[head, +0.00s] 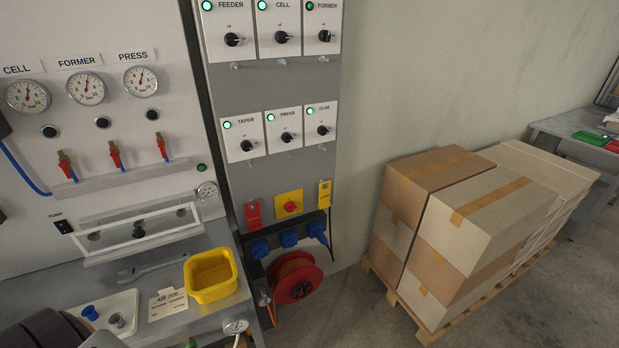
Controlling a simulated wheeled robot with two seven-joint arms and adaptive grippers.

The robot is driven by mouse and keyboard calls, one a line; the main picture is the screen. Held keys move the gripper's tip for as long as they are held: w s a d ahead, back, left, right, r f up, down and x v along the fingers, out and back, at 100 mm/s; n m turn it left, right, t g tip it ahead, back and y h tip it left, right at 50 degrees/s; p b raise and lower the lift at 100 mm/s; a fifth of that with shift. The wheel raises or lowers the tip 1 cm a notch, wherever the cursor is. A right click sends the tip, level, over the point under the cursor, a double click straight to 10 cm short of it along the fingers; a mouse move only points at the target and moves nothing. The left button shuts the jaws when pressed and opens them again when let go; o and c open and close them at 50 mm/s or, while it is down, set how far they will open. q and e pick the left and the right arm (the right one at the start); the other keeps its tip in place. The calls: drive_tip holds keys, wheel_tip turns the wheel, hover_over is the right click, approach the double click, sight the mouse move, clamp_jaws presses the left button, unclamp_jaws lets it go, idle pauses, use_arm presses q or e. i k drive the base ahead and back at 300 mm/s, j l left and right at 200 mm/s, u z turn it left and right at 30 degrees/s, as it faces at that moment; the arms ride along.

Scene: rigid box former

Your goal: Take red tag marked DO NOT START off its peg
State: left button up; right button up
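A red tag (253,213) hangs on the lower part of the grey switch panel (281,170), left of a yellow plate with a red rotary switch (290,205). Its lettering is too small to read. Its peg cannot be made out clearly at this size. A yellow tag (324,193) hangs right of the rotary switch. Neither of my grippers is in view.
Blue sockets (289,239) and a red cable reel (295,278) sit below the tag. A yellow bin (211,276) stands on the bench to the left. Stacked cartons (480,215) on a pallet stand at the right, with bare floor before them.

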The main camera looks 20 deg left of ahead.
sight(253, 218)
drive_tip(key=j+u, duration=0.2)
drive_tip(key=u, duration=1)
drive_tip(key=l+u, duration=0.1)
drive_tip(key=l, duration=0.55)
drive_tip(key=k+l+u, duration=0.1)
drive_tip(key=l, duration=0.5)
drive_tip(key=k+l+u, duration=0.1)
drive_tip(key=l, duration=0.5)
